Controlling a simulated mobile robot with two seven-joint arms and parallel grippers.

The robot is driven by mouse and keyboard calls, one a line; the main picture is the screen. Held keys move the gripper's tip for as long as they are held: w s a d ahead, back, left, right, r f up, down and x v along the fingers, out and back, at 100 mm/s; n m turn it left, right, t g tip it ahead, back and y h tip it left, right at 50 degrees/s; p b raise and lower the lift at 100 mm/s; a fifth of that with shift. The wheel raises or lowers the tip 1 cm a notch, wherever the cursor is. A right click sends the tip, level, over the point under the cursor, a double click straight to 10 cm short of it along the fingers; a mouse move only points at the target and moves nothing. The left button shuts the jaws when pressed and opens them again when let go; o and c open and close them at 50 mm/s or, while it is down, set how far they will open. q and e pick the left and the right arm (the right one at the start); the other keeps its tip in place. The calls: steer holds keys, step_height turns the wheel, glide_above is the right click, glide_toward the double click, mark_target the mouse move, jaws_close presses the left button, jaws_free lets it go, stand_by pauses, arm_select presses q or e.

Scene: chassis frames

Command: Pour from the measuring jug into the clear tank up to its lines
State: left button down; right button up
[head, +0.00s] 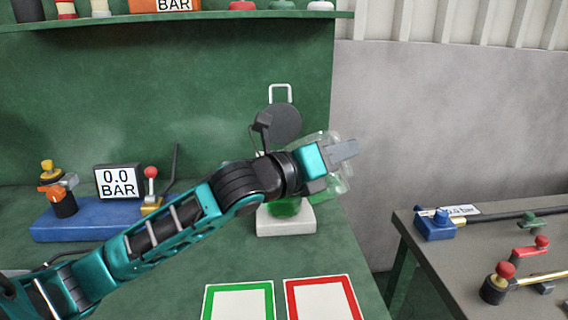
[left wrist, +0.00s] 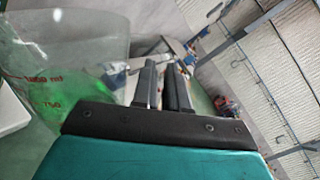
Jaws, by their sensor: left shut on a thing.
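My left gripper (head: 343,150) is shut on the clear measuring jug (head: 340,185), which shows behind and below the fingers and looks tilted. The exact grip spot is hidden in the head view. In the left wrist view the jug (left wrist: 85,35) fills the upper left, with red marks and green liquid low in it; the fingers (left wrist: 163,85) are close together beside it. The clear tank (head: 285,207) shows green low down on a pale base; my arm hides most of it, so its lines and any stream cannot be seen. My right gripper is not in view.
A dark round disc (head: 284,122) stands upright behind my wrist. A blue base (head: 85,220) with a 0.0 BAR display (head: 118,181) is at left. Green-framed (head: 239,302) and red-framed (head: 322,299) cards lie in front. A second bench (head: 430,262) with valves is at right, across a gap.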

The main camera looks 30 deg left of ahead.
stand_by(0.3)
